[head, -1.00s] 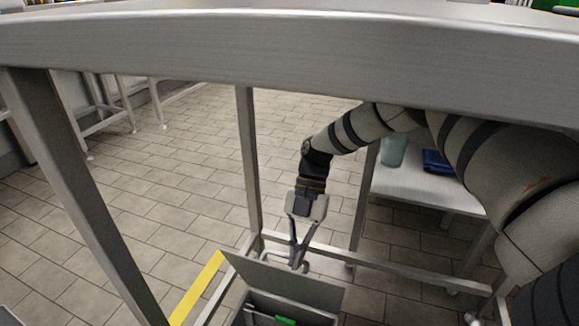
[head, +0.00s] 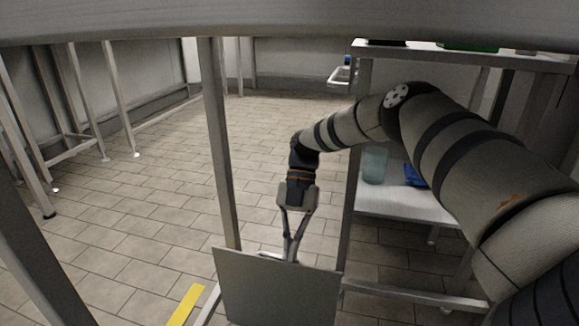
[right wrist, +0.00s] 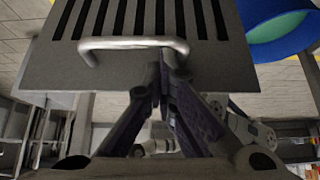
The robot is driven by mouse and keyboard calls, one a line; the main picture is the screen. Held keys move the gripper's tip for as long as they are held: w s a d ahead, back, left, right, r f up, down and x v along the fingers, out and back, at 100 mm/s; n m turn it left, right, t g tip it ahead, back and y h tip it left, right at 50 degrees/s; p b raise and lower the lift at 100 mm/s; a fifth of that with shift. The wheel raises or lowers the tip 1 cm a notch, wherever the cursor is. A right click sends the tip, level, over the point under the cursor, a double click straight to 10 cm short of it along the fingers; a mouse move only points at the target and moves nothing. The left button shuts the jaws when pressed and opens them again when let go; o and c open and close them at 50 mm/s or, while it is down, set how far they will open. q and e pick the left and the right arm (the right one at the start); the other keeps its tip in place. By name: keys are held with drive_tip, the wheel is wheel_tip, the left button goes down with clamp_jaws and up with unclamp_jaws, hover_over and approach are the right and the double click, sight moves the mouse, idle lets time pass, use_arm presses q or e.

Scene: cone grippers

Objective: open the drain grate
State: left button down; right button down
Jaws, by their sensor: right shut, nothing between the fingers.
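The drain grate shows as a plain grey plate (head: 275,290) standing steeply at the bottom of the head view. The right wrist view shows its other face, with dark slots (right wrist: 150,18) and a metal bar handle (right wrist: 120,43) near one edge. My right gripper (head: 291,256) is at the far side of the plate's upper edge, its fingertips partly hidden. In the right wrist view the fingers (right wrist: 168,62) are together at the right end of the handle, with nothing held between them. I cannot tell whether they touch it. My left gripper is not in view.
A metal frame with a post (head: 220,150) stands close by the grate. A low white shelf (head: 400,205) at right holds a pale cup (head: 375,163) and a blue item (head: 414,176). A blue bin (right wrist: 275,30) shows beside the grate. Tiled floor (head: 150,225) is open at left.

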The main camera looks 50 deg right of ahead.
drive_tip(key=shift+s+d+f, duration=0.15)
drive_tip(key=shift+d+f, duration=0.1)
drive_tip(key=shift+f, duration=0.25)
drive_tip(key=v, duration=1.2)
drive_tip(key=shift+a+r, duration=0.2)
drive_tip(key=shift+r, duration=0.25)
